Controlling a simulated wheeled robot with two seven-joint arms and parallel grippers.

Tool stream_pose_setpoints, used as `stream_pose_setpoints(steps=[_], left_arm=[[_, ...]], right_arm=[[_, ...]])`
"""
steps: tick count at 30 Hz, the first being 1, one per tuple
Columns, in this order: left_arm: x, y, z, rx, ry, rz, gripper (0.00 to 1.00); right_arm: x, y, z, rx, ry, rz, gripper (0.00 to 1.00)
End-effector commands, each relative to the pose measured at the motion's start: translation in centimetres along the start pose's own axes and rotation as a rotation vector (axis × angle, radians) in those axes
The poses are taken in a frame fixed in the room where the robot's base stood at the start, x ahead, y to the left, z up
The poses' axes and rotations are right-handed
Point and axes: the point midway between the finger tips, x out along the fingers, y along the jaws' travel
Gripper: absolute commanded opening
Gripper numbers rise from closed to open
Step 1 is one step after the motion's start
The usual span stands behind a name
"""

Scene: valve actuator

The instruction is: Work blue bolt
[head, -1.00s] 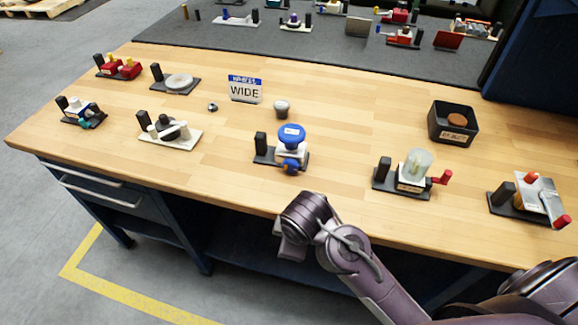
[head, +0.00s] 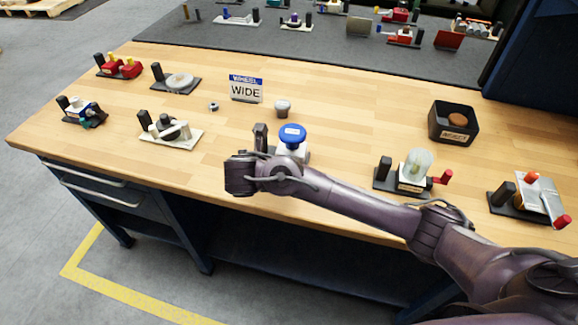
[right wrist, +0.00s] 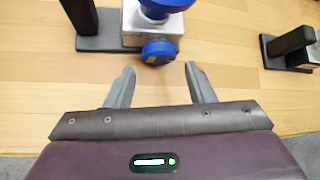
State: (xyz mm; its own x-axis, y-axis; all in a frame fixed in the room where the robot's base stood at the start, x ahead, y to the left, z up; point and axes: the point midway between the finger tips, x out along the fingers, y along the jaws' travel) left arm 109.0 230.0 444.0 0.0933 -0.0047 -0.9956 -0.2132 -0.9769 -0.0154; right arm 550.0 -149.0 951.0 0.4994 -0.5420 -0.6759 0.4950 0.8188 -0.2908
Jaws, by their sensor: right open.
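A valve fixture with a blue handwheel (head: 292,134) stands on the wooden bench, near its front edge. In the right wrist view the handwheel (right wrist: 165,6) is at the top, above a pale metal block (right wrist: 147,32). A smaller blue round bolt head (right wrist: 160,52) with a small yellow mark projects from the block's front. My right gripper (right wrist: 157,80) is open and empty, its fingers apart just below the blue bolt head, not touching it. In the head view my right arm hides the bolt and the fixture's lower part. My left gripper is out of view.
A "WHEEL WIDE" sign (head: 246,88) and a grey knob (head: 282,107) stand behind the fixture. A clear-domed fixture (head: 417,172) with a red handle is to the right, a white-based one (head: 171,132) to the left. A black bin (head: 454,122) stands farther right.

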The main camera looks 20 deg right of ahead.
Motion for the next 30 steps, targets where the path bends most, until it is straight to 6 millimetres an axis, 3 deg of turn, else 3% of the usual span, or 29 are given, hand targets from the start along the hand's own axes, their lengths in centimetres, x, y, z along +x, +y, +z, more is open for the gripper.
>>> stream_pose_setpoints(steps=[9, 19, 27, 30], left_arm=[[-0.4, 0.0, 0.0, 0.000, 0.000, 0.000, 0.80], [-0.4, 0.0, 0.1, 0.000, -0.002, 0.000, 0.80], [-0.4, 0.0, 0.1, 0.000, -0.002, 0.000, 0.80], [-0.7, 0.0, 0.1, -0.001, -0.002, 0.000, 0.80]], right_arm=[[4.2, 0.0, 0.0, 0.002, 0.000, 0.000, 0.49], [4.7, 0.0, 0.0, 0.004, 0.001, 0.002, 0.49], [4.6, 0.0, 0.0, 0.004, 0.001, 0.003, 0.17], [4.6, -0.1, 0.1, 0.017, 0.000, 0.015, 0.17]])
